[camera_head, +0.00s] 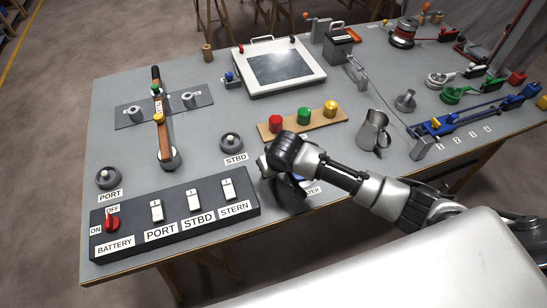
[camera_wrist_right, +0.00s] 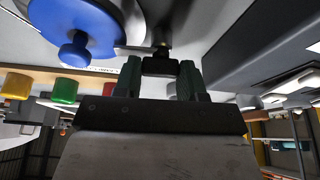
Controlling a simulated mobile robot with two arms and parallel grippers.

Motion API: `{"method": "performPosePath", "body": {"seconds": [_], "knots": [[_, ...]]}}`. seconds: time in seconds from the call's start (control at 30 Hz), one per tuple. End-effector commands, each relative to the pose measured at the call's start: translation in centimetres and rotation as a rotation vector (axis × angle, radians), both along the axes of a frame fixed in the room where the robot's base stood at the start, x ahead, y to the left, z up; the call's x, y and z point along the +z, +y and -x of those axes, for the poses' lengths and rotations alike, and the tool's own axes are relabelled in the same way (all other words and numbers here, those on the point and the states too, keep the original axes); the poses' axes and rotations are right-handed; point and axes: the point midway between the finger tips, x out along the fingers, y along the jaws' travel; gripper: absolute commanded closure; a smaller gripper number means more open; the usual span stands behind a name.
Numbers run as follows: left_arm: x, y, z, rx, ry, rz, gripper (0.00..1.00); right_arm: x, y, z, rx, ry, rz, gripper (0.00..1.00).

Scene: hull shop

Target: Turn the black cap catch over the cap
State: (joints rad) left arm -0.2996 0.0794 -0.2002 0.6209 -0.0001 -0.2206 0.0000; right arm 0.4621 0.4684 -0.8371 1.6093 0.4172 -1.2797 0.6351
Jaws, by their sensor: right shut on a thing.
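My right gripper (camera_head: 290,190) is over the near edge of the bench, beside the partly covered WATER label. In the right wrist view, its two dark green fingers (camera_wrist_right: 160,72) are shut on a small black block, the cap catch (camera_wrist_right: 160,66). The blue cap (camera_wrist_right: 75,28) with its round knob lies beside the catch, to the left in that view, in a pale round fitting. The catch appears to be to the side of the cap, not across it. In the head view only a sliver of blue (camera_head: 300,178) shows; my gripper hides the catch. My left gripper is not in view.
The black switch panel (camera_head: 175,240) stands left of my right gripper. Behind it is a wooden strip (camera_head: 290,126) with red, green and yellow buttons. A STBD knob (camera_head: 231,141) is at the back left, and a metal jug (camera_head: 373,130) stands to the right.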

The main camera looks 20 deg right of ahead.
Motion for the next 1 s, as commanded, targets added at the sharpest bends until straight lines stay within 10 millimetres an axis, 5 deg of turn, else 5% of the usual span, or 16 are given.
{"method": "performPosePath", "body": {"seconds": [0.23, 0.8, 0.83, 1.0], "knots": [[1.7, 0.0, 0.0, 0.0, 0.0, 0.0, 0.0, 0.2, 0.1, 0.0, -0.095, 0.0, -0.001, 0.83], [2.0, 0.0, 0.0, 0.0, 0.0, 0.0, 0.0, 0.1, 0.0, -0.1, -0.126, -0.003, -0.001, 0.83], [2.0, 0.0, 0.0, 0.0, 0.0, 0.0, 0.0, 0.1, 0.0, -0.1, -0.126, -0.003, -0.001, 0.57], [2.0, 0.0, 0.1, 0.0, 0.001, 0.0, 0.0, 0.0, 0.0, -0.1, -0.126, -0.002, 0.0, 0.34]]}}
